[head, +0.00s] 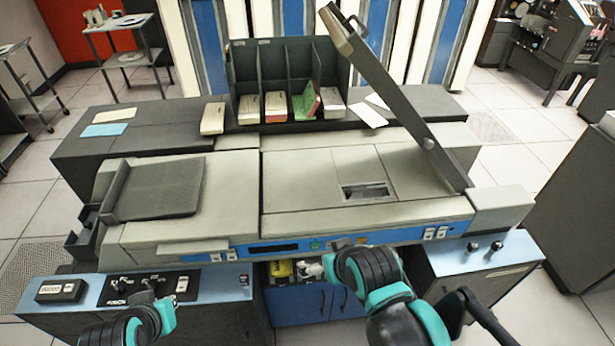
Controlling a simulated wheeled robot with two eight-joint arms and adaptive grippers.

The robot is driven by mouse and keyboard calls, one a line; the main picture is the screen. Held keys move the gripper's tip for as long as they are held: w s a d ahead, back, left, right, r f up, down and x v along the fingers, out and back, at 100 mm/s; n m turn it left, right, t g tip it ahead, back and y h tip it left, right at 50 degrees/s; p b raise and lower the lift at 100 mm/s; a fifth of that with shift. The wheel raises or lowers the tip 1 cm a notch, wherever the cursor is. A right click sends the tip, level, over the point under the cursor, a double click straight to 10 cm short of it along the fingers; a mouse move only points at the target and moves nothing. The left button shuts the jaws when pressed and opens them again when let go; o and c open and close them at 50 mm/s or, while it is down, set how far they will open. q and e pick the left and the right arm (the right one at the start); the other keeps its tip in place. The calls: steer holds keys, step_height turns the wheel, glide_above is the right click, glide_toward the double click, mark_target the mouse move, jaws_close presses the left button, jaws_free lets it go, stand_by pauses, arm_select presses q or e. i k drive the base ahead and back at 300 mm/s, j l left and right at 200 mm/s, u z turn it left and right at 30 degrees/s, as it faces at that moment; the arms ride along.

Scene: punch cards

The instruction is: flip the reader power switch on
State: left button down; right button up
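The card reader (340,205) is a large grey machine with a blue front strip, standing across the middle of the head view. A dark control panel (210,292) sits on the blue ledge at its lower left. The panel carries dark knobs or toggles (120,284) and a pale rocker-like switch (182,284); which one is the power switch, and its position, I cannot read. My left gripper (146,291) is at the panel's front edge, left of the pale switch, its fingers hard to make out. My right gripper (341,247) is at the reader's front strip, its fingers mostly hidden by its wrist.
A small boxed counter (60,290) sits left of the panel. More pale switches (435,233) are on the strip at the right. A raised lid arm (395,95) leans over the reader. A card rack (290,75) with several card decks stands behind. An open bay (335,305) lies below.

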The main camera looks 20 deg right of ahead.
mark_target(441, 233)
steer(key=z, duration=1.85)
steer(key=i+l+z, duration=0.2)
steer(key=z, duration=0.2)
steer(key=i+l+z, duration=0.25)
steer(key=z, duration=0.15)
